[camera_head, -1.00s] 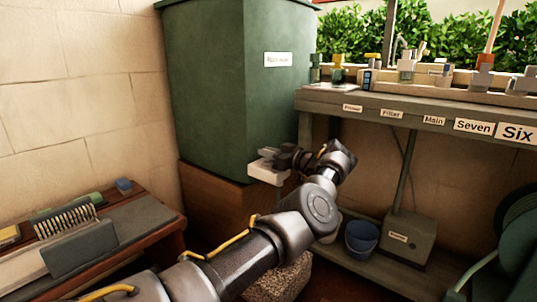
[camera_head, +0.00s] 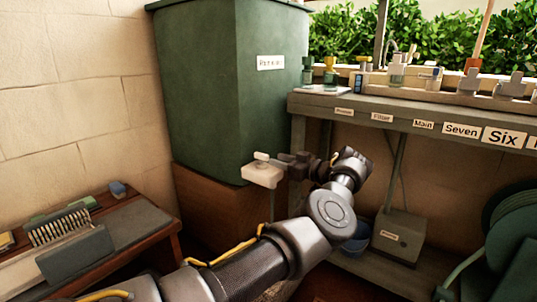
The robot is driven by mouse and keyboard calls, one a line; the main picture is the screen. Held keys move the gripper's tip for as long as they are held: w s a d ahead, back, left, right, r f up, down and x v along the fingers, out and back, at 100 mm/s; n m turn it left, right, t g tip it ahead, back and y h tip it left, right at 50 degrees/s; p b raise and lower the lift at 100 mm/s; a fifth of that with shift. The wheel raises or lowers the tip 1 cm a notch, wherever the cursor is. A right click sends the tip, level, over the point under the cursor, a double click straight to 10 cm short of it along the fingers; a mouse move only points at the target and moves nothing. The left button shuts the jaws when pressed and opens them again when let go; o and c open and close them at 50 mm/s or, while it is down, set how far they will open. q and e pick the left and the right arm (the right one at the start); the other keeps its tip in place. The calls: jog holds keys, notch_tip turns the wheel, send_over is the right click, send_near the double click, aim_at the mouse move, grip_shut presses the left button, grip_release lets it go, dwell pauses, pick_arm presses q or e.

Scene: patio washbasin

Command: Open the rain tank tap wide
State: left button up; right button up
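The green rain tank (camera_head: 235,95) stands on a brown wooden base at the back, with a white label on its front. The pale tap (camera_head: 262,173) sticks out low on the tank's front, with a small handle on top. My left gripper (camera_head: 287,164) is just right of the tap, its dark fingers pointing left at it. The fingers are at or very near the handle. Whether they touch it, and how far apart they are, is too small to tell. My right gripper is not in view.
A grey shelf bench (camera_head: 375,108) with labels stands at the right, bearing bottles and fittings. A grey box (camera_head: 398,236) and a blue bucket (camera_head: 357,237) are below it. A green hose reel (camera_head: 512,225) is at the far right. A low table (camera_head: 140,222) with a brush is at the left.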

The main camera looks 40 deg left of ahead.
pick_arm(q)
jog(key=shift+d, duration=1.4)
